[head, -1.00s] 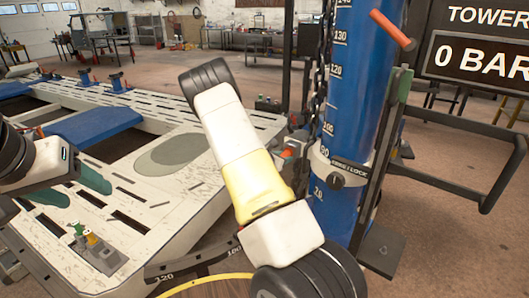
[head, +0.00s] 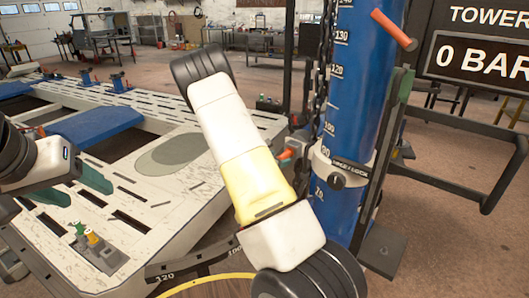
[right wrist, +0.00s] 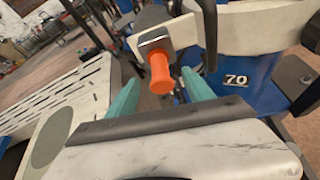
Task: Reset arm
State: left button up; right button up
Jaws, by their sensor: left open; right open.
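An orange handle (right wrist: 160,72) on a grey metal block points toward my right wrist camera. Its tip also shows in the head view (head: 286,154), beside the blue tower (head: 345,105) and its white collar (head: 326,168). My right gripper (right wrist: 161,78) is open; its two teal fingers lie either side of the handle in the picture, and I cannot tell whether they touch it. In the head view my right arm hides this gripper. My left gripper (head: 89,194) is open and empty over the white slotted bench. A red-orange lever (head: 392,29) sticks out high on the tower.
The white frame bench (head: 215,195) fills the left, with a blue pad (head: 95,125) and a small block with green and yellow knobs (head: 95,245). A chain hangs beside the tower. A dark sign (head: 480,45) and a black rail (head: 455,185) stand right.

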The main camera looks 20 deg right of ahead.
jog(key=shift+v, duration=1.4)
jog(key=s+a+r+m+g+y, duration=0.2)
jog(key=s+a+r+m+y, duration=0.1)
jog(key=s+r+m, duration=0.5)
jog(key=s+a+r+m+g+y, duration=0.2)
jog(key=s+a+r+m+y, duration=0.2)
jog(key=s+r+m, duration=0.4)
jog(key=s+a+m, duration=0.1)
jog(key=s, duration=0.5)
jog(key=shift+a+r+g+y, duration=0.15)
jog(key=shift+a+g+y, duration=0.15)
jog(key=shift+a, duration=0.05)
jog(key=s+a+r+m+t+y, duration=0.1)
jog(key=s+a+r+y, duration=0.1)
jog(key=s+a+r, duration=0.1)
jog(key=s+a+r+m+t+y, duration=0.1)
jog(key=s+a+r+m+y, duration=0.1)
jog(key=a, duration=0.4)
jog(key=s+a+r+m+t+y, duration=0.1)
jog(key=s+a+r+m+y, duration=0.1)
jog(key=s+a+r, duration=0.1)
jog(key=shift+s+a+r, duration=0.2)
jog(key=shift+s+a, duration=0.2)
jog(key=shift+s, duration=0.15)
jog(key=shift+s+a+r, duration=0.15)
jog(key=shift+s+a, duration=0.2)
jog(key=shift+s, duration=0.2)
